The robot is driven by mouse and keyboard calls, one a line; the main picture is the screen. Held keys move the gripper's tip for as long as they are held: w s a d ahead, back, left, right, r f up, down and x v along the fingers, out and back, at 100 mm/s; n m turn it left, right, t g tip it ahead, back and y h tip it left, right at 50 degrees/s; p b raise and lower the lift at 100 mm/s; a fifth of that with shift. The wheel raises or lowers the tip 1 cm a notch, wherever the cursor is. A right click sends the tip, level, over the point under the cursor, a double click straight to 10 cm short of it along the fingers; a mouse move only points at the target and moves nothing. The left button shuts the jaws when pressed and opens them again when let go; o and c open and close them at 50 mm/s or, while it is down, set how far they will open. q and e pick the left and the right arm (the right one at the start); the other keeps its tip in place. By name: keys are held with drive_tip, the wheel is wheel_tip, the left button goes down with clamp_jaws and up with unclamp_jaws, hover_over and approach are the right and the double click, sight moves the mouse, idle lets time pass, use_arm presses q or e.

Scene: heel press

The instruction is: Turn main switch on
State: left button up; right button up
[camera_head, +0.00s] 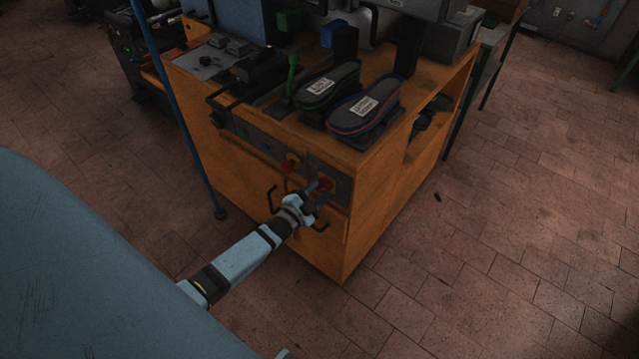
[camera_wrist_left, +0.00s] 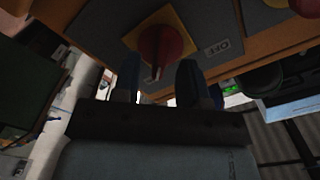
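The main switch is a red rotary knob on a yellow plate. In the head view the red knob (camera_head: 327,183) is on the front panel of the orange machine, near its right corner, partly hidden by my left gripper (camera_head: 316,190). In the left wrist view the red knob (camera_wrist_left: 164,44) is at the top centre, beside an upside-down "OFF" label (camera_wrist_left: 224,47). There my left gripper (camera_wrist_left: 158,80) is open, its two dark fingers apart, with the lower end of the knob's handle between or just in front of them. I cannot tell whether they touch it.
A second red knob on yellow (camera_head: 291,161) is left of the main switch. Black handles (camera_head: 272,199) stick out from the drawer front below. Two shoe forms (camera_head: 364,112) lie on the machine top (camera_head: 285,135). A blue pole (camera_head: 185,130) stands left.

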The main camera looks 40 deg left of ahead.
use_arm(q)
drive_tip(key=s+a, duration=0.1)
drive_tip(key=s, duration=1.1)
drive_tip(key=s+d+r+n+g+h+p, duration=0.1)
drive_tip(key=s+d+r+n+g+p, duration=0.2)
drive_tip(key=d, duration=0.6)
drive_tip(key=s+d+r+n+g+h+p, duration=0.1)
drive_tip(key=s+d+r+n+g+p, duration=0.3)
drive_tip(key=s+d+r+p, duration=0.4)
wheel_tip(320, 180, up, 3)
drive_tip(key=shift+s+d+r, duration=0.1)
drive_tip(key=shift+s+d, duration=0.3)
drive_tip(key=shift+s, duration=0.6)
